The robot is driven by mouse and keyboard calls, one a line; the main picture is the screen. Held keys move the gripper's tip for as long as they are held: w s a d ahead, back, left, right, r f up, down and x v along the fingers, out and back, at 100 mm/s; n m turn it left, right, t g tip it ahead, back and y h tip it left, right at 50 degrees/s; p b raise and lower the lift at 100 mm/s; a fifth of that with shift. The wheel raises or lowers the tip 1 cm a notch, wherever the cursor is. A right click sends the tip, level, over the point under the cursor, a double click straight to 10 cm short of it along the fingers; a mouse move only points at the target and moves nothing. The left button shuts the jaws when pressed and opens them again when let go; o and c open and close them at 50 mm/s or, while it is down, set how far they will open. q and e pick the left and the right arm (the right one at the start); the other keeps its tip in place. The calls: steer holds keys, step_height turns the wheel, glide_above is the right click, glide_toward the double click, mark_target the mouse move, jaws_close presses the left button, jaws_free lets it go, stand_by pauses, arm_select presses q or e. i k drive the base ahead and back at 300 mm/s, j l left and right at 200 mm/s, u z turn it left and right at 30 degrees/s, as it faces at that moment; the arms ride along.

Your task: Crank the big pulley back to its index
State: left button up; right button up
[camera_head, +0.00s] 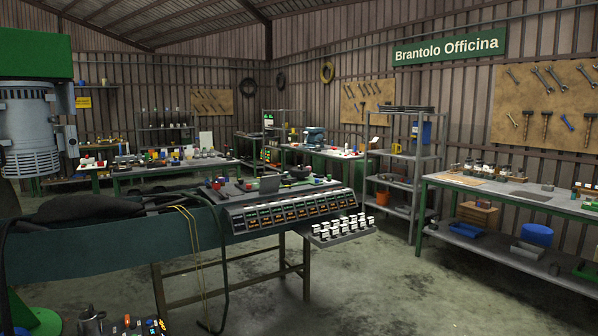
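I cannot make out the big pulley or its index mark in this view. A large green housing (35,42) with a grey finned motor (30,125) under it fills the left edge; it looks like part of a machine, and most of it is cut off. No crank handle shows clearly. Neither of my grippers is in view.
A dark green bench (130,245) stands in front, with dark material (85,208), a labelled rack (290,209) and a tray of white-topped items (340,229). A shelf unit (412,160) and workbench (520,195) stand right. Open floor (370,285) lies between.

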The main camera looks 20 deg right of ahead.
mark_target(303, 172)
steer(key=i+j+z, duration=0.4)
steer(key=i+j, duration=0.15)
steer(key=j, duration=0.25)
steer(key=i+z, duration=0.3)
steer(key=i, duration=0.15)
steer(key=i+j+z, duration=0.1)
steer(key=i+z, duration=0.15)
steer(key=i, duration=0.2)
steer(key=i+j+z, duration=0.3)
steer(key=i, duration=0.15)
steer(key=i+l+u, duration=0.1)
steer(key=i, duration=0.4)
steer(key=i+l+u, duration=0.1)
steer(key=i, duration=0.4)
